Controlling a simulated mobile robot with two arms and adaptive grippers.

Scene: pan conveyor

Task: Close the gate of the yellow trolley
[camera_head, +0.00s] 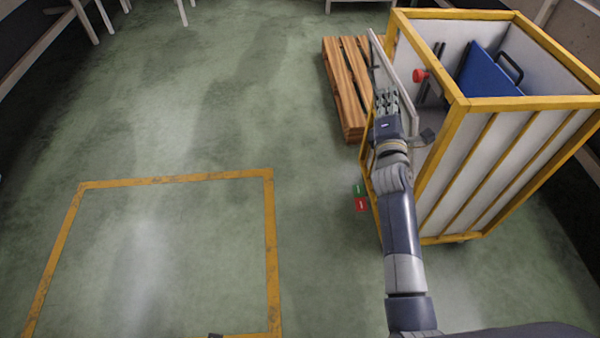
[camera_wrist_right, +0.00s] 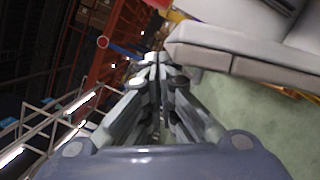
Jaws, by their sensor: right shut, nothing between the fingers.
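The yellow trolley (camera_head: 445,150) with white side panels stands at the right in the head view. Its gate (camera_head: 401,80), a pale panel with a grey edge, stands swung out from the left side, partly open. My right gripper (camera_head: 386,92) is shut and empty at the outer, left face of the gate, very close to it; I cannot tell if they touch. In the right wrist view the shut fingertips (camera_wrist_right: 153,62) are beside a light grey panel edge (camera_wrist_right: 250,65), probably the gate. My left gripper is not in view.
A wooden pallet (camera_head: 346,90) lies behind the gate. Green and red markers (camera_head: 361,197) show by the trolley's base. The floor to the left, with a yellow outline (camera_head: 180,179), is clear.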

